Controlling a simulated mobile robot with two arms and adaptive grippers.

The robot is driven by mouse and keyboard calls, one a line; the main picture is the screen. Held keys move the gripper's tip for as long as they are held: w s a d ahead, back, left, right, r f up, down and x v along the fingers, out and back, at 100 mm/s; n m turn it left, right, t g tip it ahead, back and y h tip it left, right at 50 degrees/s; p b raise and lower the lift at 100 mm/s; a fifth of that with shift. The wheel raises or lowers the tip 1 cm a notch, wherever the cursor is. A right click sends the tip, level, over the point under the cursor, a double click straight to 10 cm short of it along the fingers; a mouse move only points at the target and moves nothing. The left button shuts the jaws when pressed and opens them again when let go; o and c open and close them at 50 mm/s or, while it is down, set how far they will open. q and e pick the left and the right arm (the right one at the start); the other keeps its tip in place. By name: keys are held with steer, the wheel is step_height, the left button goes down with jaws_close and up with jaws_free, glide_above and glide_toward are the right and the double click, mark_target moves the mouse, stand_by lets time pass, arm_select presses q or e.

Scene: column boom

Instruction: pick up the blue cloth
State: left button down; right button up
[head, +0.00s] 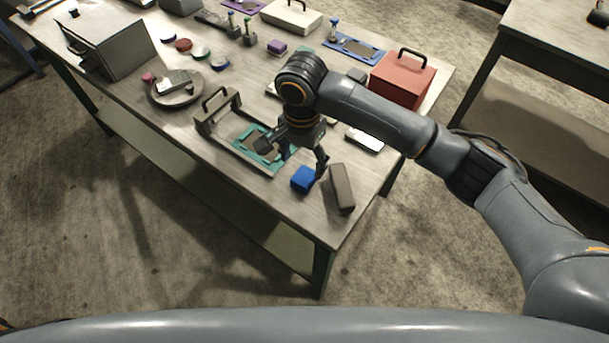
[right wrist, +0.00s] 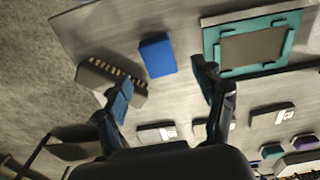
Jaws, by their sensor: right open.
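The blue cloth (head: 304,179) is a small folded block near the front edge of the workbench (head: 317,222). In the right wrist view the cloth (right wrist: 157,56) lies beyond the fingertips, roughly between their two lines. My right gripper (head: 292,158) is above the bench, just behind the cloth in the head view. In the right wrist view its two fingers (right wrist: 164,85) are spread wide with nothing between them. The gripper appears apart from the cloth. My left gripper is in neither view.
A grey-brown brush (head: 341,188) lies close on the right of the cloth; its bristles show in the right wrist view (right wrist: 112,82). A red box (head: 402,80) stands behind. Bare bench lies in front.

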mark_target(305, 175)
steer(key=shift+d+f, duration=0.1)
steer(key=shift+f, duration=0.45)
steer(key=f, duration=0.2)
steer(key=f+p, duration=0.1)
steer(key=shift+w+d+f, duration=0.1)
steer(key=shift+d+f, duration=0.1)
steer(key=shift+f, duration=0.5)
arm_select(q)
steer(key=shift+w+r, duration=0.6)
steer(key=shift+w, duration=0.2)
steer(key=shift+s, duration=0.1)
arm_select(e)
steer(key=shift+c, duration=0.4)
steer(key=c, duration=1.1)
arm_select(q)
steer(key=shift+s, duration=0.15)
arm_select(e)
steer(key=shift+c, duration=0.2)
steer(key=shift+r, duration=0.1)
